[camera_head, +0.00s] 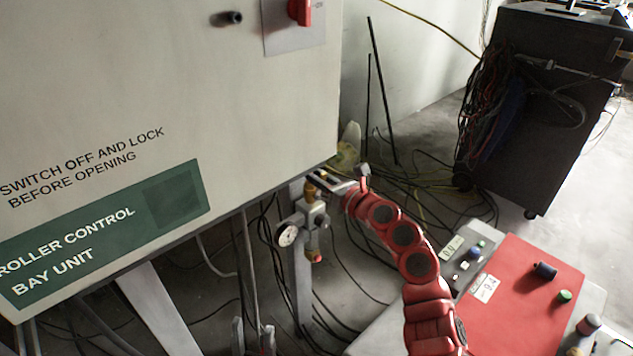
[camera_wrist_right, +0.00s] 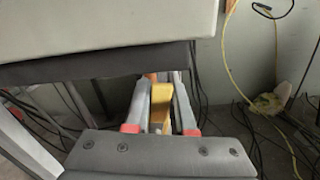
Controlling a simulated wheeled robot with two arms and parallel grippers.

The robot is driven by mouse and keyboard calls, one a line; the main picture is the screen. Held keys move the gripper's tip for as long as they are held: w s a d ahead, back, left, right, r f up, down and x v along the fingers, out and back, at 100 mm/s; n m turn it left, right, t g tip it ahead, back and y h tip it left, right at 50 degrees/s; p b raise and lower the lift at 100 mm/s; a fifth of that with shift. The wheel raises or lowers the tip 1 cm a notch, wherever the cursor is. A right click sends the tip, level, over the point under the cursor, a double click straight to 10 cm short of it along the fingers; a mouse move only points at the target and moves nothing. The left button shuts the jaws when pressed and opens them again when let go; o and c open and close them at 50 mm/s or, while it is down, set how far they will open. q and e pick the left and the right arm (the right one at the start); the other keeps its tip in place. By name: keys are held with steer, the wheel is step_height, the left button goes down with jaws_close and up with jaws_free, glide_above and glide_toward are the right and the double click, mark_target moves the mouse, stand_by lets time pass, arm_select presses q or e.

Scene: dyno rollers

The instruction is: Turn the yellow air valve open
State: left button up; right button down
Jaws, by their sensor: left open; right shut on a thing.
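The yellow air valve (camera_head: 311,193) shows in the head view as a small yellow-orange part on top of the pipe fittings, just below the cabinet's lower right corner. In the right wrist view its yellow handle (camera_wrist_right: 160,106) lies between the two grey fingers. My right gripper (camera_wrist_right: 160,88), on the red arm from the lower right, is shut on this handle; it partly covers the valve in the head view. My left gripper (camera_head: 253,330) is open and empty at the bottom edge of the head view, below and left of the valve, its fingers apart.
The control cabinet (camera_head: 150,80) overhangs the valve closely. A round pressure gauge (camera_head: 288,236) sits on the fittings below it. Loose cables cover the floor behind. A red-topped bench (camera_head: 520,300) stands lower right and a dark cart (camera_head: 530,110) upper right.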

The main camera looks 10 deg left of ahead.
steer(key=shift+s+a+n+b, duration=0.2)
steer(key=shift+n+b, duration=0.1)
steer(key=shift+n, duration=0.25)
steer(key=shift+s+a+n+b, duration=0.15)
steer(key=shift+n+b, duration=0.1)
steer(key=shift+n, duration=0.3)
steer(key=shift+s, duration=0.1)
steer(key=c, duration=0.7)
jaws_free()
steer(key=shift+c, duration=0.2)
steer(key=shift+s+d, duration=0.25)
steer(key=shift+d, duration=0.3)
steer(key=v, duration=1.6)
steer(key=shift+s+d+r, duration=0.1)
steer(key=shift+s, duration=0.05)
